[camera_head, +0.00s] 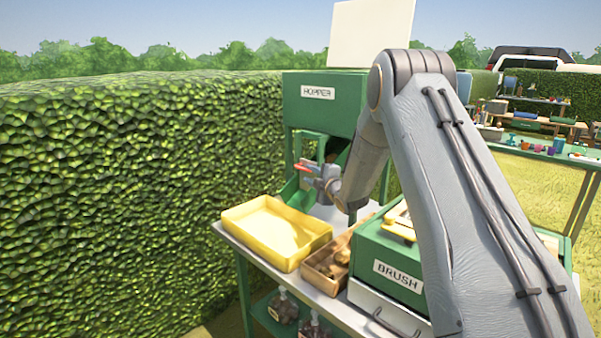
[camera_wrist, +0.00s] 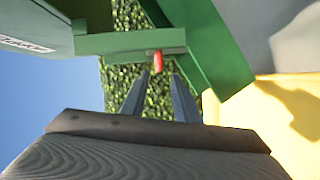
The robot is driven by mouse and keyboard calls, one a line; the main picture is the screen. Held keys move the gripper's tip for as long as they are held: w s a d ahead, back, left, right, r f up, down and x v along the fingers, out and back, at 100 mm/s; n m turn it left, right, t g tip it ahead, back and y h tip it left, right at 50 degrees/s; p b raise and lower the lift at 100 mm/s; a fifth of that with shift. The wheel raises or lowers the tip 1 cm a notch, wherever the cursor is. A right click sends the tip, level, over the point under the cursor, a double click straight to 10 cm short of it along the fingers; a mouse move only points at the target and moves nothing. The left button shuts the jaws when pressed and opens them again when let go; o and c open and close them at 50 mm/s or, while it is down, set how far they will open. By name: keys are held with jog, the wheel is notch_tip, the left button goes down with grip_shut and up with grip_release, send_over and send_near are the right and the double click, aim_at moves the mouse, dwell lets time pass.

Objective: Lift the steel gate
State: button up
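The steel gate is hard to make out; a red handle (camera_head: 303,168) shows at the green hopper's (camera_head: 320,98) outlet, above a green chute (camera_head: 297,193). In the wrist view, the red handle (camera_wrist: 157,62) sticks out by a green crossbar (camera_wrist: 128,42). My gripper (camera_head: 310,170) is at the handle in the head view. In the wrist view, my gripper (camera_wrist: 160,76) is open, with its two fingers apart and the handle's end between or just ahead of the tips. I cannot tell whether either finger touches it. Any plate behind the handle is hidden.
A yellow tray (camera_head: 245,215) sits below the chute on the bench. Beside it are a wooden box (camera_head: 318,262) of brown items and a green brush unit (camera_head: 385,268). A tall hedge (camera_head: 120,200) runs along the left. Another table with small items is at the far right.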

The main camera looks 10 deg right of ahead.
aim_at(303, 169)
jog(key=p+x, duration=0.1)
jog(key=x, duration=0.6)
jog(key=shift+d+r, duration=0.1)
jog(key=shift+d, duration=0.1)
jog(key=shift+w+a, duration=0.2)
jog(key=shift+w, duration=0.3)
grip_shut()
